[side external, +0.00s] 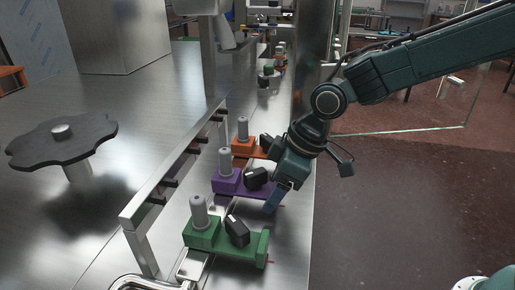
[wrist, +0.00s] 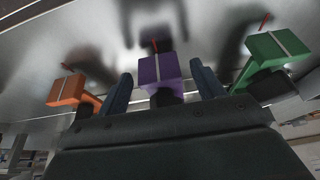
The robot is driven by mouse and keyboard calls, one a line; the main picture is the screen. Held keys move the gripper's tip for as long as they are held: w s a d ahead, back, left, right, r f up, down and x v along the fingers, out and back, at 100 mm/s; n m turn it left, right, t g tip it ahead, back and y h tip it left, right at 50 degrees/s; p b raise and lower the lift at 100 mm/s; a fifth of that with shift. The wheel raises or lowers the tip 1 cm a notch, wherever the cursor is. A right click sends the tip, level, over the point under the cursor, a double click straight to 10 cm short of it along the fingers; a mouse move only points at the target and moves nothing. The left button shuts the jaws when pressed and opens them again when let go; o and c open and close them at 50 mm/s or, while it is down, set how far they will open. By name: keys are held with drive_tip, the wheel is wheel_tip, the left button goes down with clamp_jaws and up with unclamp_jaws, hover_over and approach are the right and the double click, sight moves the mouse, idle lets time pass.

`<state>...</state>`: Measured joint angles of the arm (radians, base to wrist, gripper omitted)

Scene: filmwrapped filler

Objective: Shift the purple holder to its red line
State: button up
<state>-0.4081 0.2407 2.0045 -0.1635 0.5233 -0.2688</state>
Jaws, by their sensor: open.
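The purple holder (side external: 227,182) stands on the metal counter between the green and orange holders, carrying a grey cylinder (side external: 225,161) and a black block (side external: 256,177). Its end block (wrist: 158,70) shows in the middle of the wrist view. A small red line (wrist: 155,44) lies on the counter just beyond that end block; it also shows in the side view (side external: 282,206). My gripper (side external: 273,202) is open at the holder's right end. In the wrist view its fingers (wrist: 163,84) stand either side of the purple end block, with gaps showing.
The green holder (side external: 203,235) is nearer the camera and the orange holder (side external: 243,146) farther, each with its own red line. A metal rail (side external: 180,160) runs left of the holders. A dark scalloped disc (side external: 62,140) stands at left. The counter's edge is at right.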

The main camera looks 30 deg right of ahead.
drive_tip(key=v, duration=1.3)
drive_tip(key=shift+r, duration=0.35)
drive_tip(key=shift+s+d, duration=0.1)
drive_tip(key=shift+d, duration=0.05)
drive_tip(key=s+d+f+m+t+h, duration=0.2)
drive_tip(key=s+d+m, duration=0.7)
drive_tip(key=s+d, duration=0.8)
drive_tip(key=shift+s+d+f+h, duration=0.25)
drive_tip(key=shift+s+f+h, duration=0.35)
drive_tip(key=shift+f, duration=0.15)
idle(0.3)
